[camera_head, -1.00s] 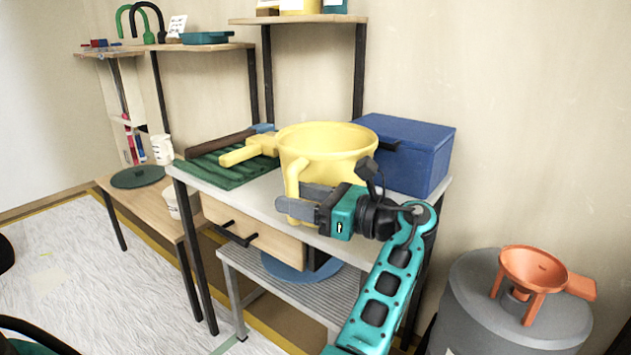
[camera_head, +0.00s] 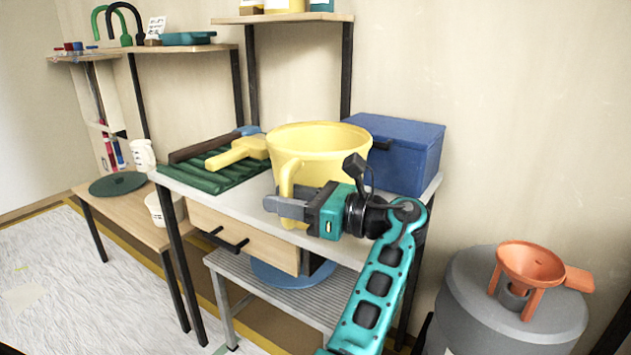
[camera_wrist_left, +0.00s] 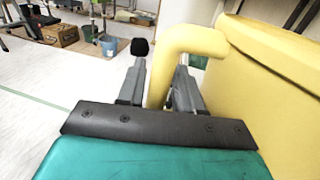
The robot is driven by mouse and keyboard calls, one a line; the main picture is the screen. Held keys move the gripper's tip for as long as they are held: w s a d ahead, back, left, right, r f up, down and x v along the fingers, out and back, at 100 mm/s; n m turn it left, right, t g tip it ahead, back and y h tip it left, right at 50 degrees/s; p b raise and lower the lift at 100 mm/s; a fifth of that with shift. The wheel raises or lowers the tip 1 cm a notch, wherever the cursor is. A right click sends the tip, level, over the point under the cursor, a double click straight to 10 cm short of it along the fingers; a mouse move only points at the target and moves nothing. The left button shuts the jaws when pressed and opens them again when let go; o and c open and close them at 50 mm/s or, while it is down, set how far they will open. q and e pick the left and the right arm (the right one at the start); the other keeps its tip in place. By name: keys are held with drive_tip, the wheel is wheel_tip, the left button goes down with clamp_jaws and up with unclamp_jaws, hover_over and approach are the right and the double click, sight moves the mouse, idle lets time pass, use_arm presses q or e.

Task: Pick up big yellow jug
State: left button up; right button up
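The big yellow jug (camera_head: 325,140) stands upright on the grey-white tabletop, with its open mouth up and its handle (camera_head: 288,180) toward me. My left gripper (camera_head: 285,205) is in front of the jug, with its fingers around the handle. The jug's body (camera_wrist_left: 270,75) fills the right side there. Part of the jug's lower front is hidden by the gripper. My right gripper is not in view.
A blue box (camera_head: 405,155) stands close to the jug's right. A dark green ribbed mat (camera_head: 205,178) and a yellow-handled tool (camera_head: 235,153) lie at its left. A wooden shelf (camera_head: 285,18) is above. An orange funnel (camera_head: 530,265) sits on a grey drum (camera_head: 475,290) at right.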

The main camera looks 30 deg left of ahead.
use_arm(q)
clamp_jaws()
idle(1.0)
drive_tip(key=shift+r, duration=0.15)
